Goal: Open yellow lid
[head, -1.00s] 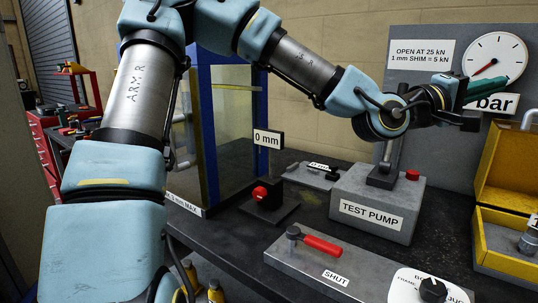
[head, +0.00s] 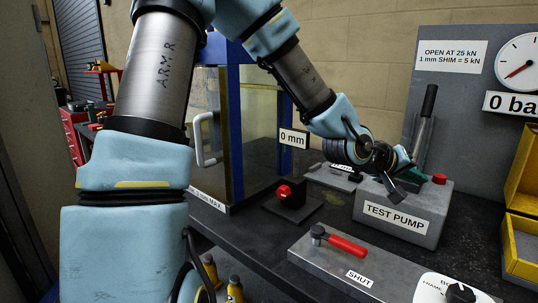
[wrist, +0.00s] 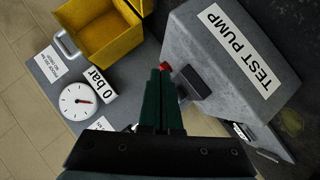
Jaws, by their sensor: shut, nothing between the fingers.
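The yellow lid (head: 524,172) stands raised above its yellow box (head: 520,255) at the right edge of the head view, partly cut off. The lid's hollow yellow inside (wrist: 98,36) shows at the top left of the wrist view, with a grey handle (wrist: 64,46) on its outer side. My gripper (head: 416,178) is low over the grey test pump, left of the yellow box and apart from the lid. Its green fingers (wrist: 163,74) are together and empty in the wrist view. The box's contents are mostly out of view.
The test pump (head: 400,215) stands close below my gripper, with an upright black-gripped lever (head: 425,120) behind. A red-handled valve (head: 345,246) lies in front. A gauge panel (head: 450,85) rises behind. A glass-sided blue frame (head: 235,130) stands left.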

